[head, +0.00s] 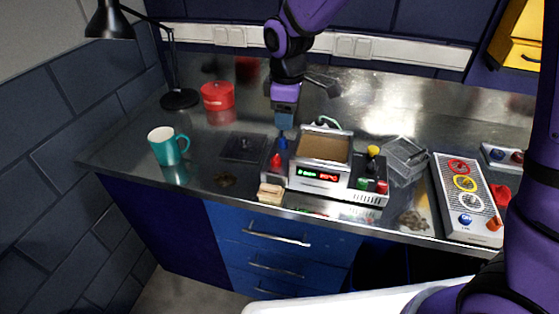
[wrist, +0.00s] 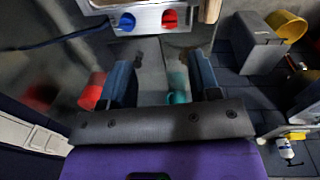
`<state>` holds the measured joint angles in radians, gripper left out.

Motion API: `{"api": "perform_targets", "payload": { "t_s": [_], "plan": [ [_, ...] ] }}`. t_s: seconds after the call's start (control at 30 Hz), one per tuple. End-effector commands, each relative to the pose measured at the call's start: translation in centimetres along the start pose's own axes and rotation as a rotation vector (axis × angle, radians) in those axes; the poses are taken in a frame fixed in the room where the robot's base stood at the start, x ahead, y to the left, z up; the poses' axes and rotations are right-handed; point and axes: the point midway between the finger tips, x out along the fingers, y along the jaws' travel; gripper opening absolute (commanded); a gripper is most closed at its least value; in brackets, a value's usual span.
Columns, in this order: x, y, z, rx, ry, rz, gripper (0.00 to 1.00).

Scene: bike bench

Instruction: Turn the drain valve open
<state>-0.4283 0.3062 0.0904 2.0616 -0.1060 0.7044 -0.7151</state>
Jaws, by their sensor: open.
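A metal bench unit (head: 320,178) with an open basin and a lit red and green display stands mid-bench. On its left side panel are a blue knob (head: 283,142) and a red knob (head: 276,161). The wrist view shows the blue knob (wrist: 126,21) and red knob (wrist: 169,18) side by side, beyond my fingertips. I cannot tell which one is the drain valve, or how it is turned. My gripper (head: 285,122) points down just behind and above the blue knob. In the wrist view my gripper (wrist: 160,68) is open, with nothing between its fingers.
Yellow, green and red knobs (head: 374,152) are on the unit's right side. A teal mug (head: 163,147), red pot (head: 217,96) and black lamp (head: 180,98) stand left. A clear box (head: 405,158) and button panel (head: 465,200) lie right. Bench around the mug is mostly clear.

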Motion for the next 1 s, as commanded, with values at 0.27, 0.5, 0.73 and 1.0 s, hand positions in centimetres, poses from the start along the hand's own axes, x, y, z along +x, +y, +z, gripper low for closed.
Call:
{"api": "perform_targets", "payload": {
  "t_s": [0.27, 0.5, 0.73, 1.0],
  "plan": [
    [3.6, -0.4, -2.8, -0.111, -0.014, -0.028, 0.56],
    [6.2, -0.6, -2.8, -0.114, -0.018, -0.031, 0.56],
    [10.3, -0.7, -2.7, -0.113, -0.017, -0.031, 0.56],
    [13.6, -0.8, -2.7, -0.113, -0.016, -0.03, 0.56]
  ]
}}
